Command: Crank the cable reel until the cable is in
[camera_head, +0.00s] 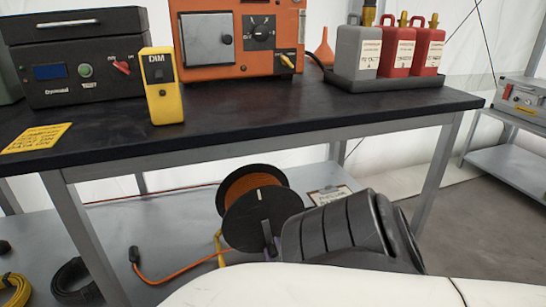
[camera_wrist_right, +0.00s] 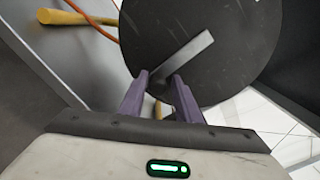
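The cable reel (camera_head: 262,210) stands on the lower shelf under the black-topped bench, with orange cable (camera_head: 250,184) wound behind its black disc. The disc (camera_wrist_right: 215,45) fills the top of the right wrist view, with a grey crank arm (camera_wrist_right: 188,56) slanting across it. My right gripper (camera_wrist_right: 160,76) is at the crank's lower end, its two purple fingers apart on either side of it. I see no clear contact. In the head view the right gripper (camera_head: 276,241) is largely hidden by my dark wrist. My left gripper is out of view.
Loose orange cable (camera_head: 178,280) runs left on the shelf to a black plug (camera_head: 134,255). A yellow reel leg (camera_head: 220,250) stands close by. A clipboard (camera_head: 330,195) lies behind. The bench top (camera_head: 250,122) overhangs the reel, carrying boxes and jugs. A metal bench leg (camera_head: 438,180) is at right.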

